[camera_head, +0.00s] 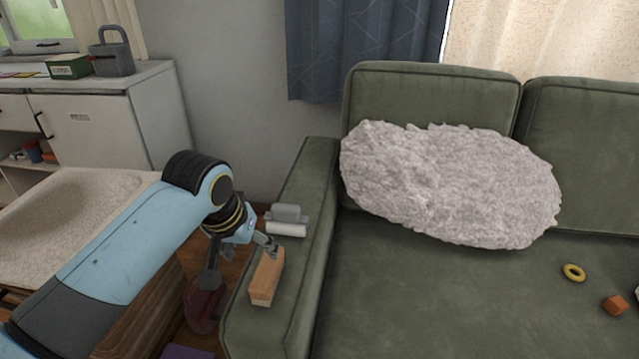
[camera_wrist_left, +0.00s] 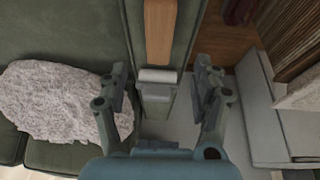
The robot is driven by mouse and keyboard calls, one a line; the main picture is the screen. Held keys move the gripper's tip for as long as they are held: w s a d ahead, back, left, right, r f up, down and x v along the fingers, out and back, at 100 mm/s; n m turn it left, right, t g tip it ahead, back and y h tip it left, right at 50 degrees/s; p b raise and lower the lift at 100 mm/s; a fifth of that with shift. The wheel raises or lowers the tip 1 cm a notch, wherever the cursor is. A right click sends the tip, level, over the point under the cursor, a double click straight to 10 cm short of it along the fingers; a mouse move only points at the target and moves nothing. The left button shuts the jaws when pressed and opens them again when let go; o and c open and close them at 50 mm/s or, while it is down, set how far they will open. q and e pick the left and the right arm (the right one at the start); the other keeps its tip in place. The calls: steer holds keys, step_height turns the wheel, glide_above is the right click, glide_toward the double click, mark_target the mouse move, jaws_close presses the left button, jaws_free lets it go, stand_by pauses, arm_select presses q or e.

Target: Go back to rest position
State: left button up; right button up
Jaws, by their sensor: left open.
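My left gripper (camera_head: 252,243) is above the sofa's left armrest (camera_head: 316,190), just behind a wooden block-like object (camera_head: 266,275). Its fingers are spread in the left wrist view (camera_wrist_left: 160,78), with nothing held between them. The wooden object also shows there (camera_wrist_left: 160,30), lying on the armrest beyond the fingertips. A grey and white object (camera_head: 287,221) lies farther back on the armrest; its white part shows between the fingers in the wrist view (camera_wrist_left: 158,75), below them. I cannot tell the exact gap between the gripper and these objects. My right gripper is not in view.
The green sofa (camera_head: 400,300) bears a fluffy pale cushion (camera_head: 450,185), a yellow ring (camera_head: 573,272) and an orange block (camera_head: 615,305). A beige-topped piece of furniture (camera_head: 60,210) is under my left arm. A white cabinet (camera_head: 110,125) stands at the back left.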

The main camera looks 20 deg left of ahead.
arm_select(q)
steer(key=s+d+r+m+g, duration=0.15)
steer(key=s+r, duration=0.25)
steer(key=s, duration=0.7)
steer(key=s+d+r+m+t, duration=0.1)
steer(key=s+d+r+m, duration=0.15)
steer(key=s, duration=0.85)
step_height(320, 180, down, 14)
steer(key=w+a+g, duration=0.1)
steer(key=a, duration=0.2)
steer(key=s+f, duration=0.5)
steer(key=f, duration=0.5)
steer(key=s+a+f+g, duration=0.1)
steer(key=s+f, duration=0.4)
steer(key=f, duration=0.6)
steer(key=shift+s+a+f+n, duration=0.2)
steer(key=shift+s+f+n, duration=0.1)
steer(key=shift+s+n, duration=0.1)
steer(key=shift+g, duration=0.45)
steer(key=s+f, duration=0.2)
steer(key=s, duration=0.1)
steer(key=s+f, duration=0.2)
steer(key=s, duration=0.2)
steer(key=s+f, duration=0.1)
steer(key=s, duration=0.2)
steer(key=shift+s+a+f, duration=0.1)
steer(key=shift+s+f, duration=0.1)
steer(key=shift+f, duration=0.2)
steer(key=shift+c, duration=0.2)
